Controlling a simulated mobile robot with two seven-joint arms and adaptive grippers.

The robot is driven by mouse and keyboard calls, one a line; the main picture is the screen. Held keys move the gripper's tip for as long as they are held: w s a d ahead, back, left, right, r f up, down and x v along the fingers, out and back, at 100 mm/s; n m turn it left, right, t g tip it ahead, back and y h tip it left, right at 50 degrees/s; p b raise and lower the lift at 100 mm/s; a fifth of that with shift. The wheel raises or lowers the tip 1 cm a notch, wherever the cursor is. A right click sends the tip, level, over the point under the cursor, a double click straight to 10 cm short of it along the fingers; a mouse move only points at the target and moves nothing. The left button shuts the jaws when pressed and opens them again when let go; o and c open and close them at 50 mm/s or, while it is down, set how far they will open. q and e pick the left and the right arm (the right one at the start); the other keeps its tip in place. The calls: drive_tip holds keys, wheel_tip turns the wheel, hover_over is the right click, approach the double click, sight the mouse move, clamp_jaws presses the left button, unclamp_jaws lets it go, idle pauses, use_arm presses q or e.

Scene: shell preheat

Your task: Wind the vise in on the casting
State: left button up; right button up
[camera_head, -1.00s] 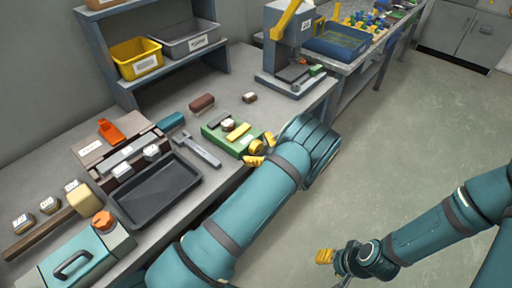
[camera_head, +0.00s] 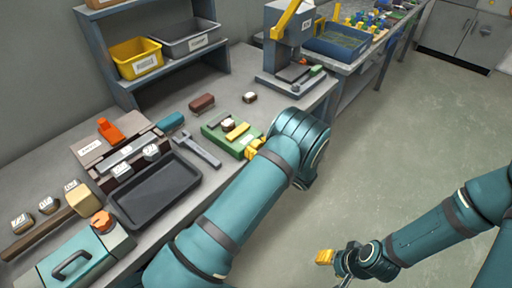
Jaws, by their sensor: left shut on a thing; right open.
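The green vise (camera_head: 214,133) sits on the workbench, with a yellow bar (camera_head: 237,131) across it. The casting, a small brown block with a pale top (camera_head: 228,124), sits in the vise behind the yellow bar. My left gripper (camera_head: 255,147), with yellow fingertips, is at the vise's near right end. It is shut on what seems to be the vise handle, which its fingers and my arm mostly hide. My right gripper (camera_head: 330,262) is open and empty, over the floor at lower right, away from the bench.
A black tray (camera_head: 155,190), a grey wrench-like tool (camera_head: 199,150) and a mallet (camera_head: 78,198) lie left of the vise. A teal box (camera_head: 75,262) stands at the near left. A drill press (camera_head: 290,50) stands behind. The bench between vise and press is mostly clear.

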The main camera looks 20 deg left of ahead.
use_arm(q)
drive_tip(key=shift+m, duration=0.3)
drive_tip(key=o, duration=1.2)
drive_tip(key=shift+c, duration=0.2)
drive_tip(key=shift+d, duration=0.1)
drive_tip(key=v, duration=1.2)
